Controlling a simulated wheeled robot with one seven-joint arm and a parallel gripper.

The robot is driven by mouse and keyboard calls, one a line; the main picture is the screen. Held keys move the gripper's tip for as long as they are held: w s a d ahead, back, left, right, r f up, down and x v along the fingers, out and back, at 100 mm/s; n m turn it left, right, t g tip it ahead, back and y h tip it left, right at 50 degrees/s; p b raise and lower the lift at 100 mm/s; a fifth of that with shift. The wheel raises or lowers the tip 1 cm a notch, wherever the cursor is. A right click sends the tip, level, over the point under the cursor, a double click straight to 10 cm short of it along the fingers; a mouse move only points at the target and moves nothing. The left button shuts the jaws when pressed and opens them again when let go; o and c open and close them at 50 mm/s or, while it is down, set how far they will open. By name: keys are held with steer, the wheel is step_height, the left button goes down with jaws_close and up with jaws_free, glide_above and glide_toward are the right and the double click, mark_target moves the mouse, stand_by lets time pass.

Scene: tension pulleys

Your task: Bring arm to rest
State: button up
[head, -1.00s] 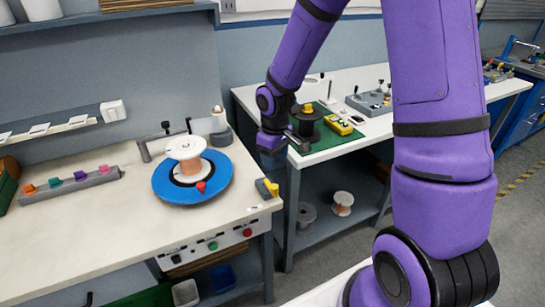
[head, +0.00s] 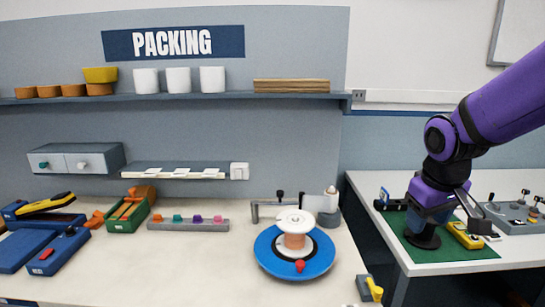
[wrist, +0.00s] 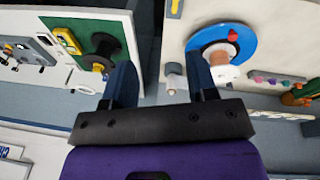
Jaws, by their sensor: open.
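My purple arm comes in from the right of the head view. My gripper (head: 436,208) points down in front of the green mat on the right bench and overlaps a dark spool in that view. In the wrist view my gripper (wrist: 164,85) shows two dark fingers spread apart with nothing between them. The dark spool (wrist: 103,50) stands on the green mat (wrist: 75,28), apart from the fingers. A blue turntable (head: 268,260) on the left bench carries a spool (head: 295,237) with copper-coloured winding.
The left bench (head: 190,270) holds a rack with several coloured pieces (head: 188,222), a green box (head: 122,215) and a blue tool (head: 45,222). A yellow device (head: 464,235) lies on the mat. A shelf (head: 225,97) with pots and cups runs along the wall under a PACKING sign.

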steer(key=s+r+m+t, duration=0.1)
steer(key=s+r, duration=0.4)
steer(key=s, duration=0.2)
steer(key=s+r+m+t+y, duration=0.1)
steer(key=s+r, duration=0.3)
steer(key=s, duration=0.4)
steer(key=shift+s+r+m+t, duration=0.25)
steer(key=shift+r+m+t, duration=0.1)
steer(key=shift+m+t, duration=0.05)
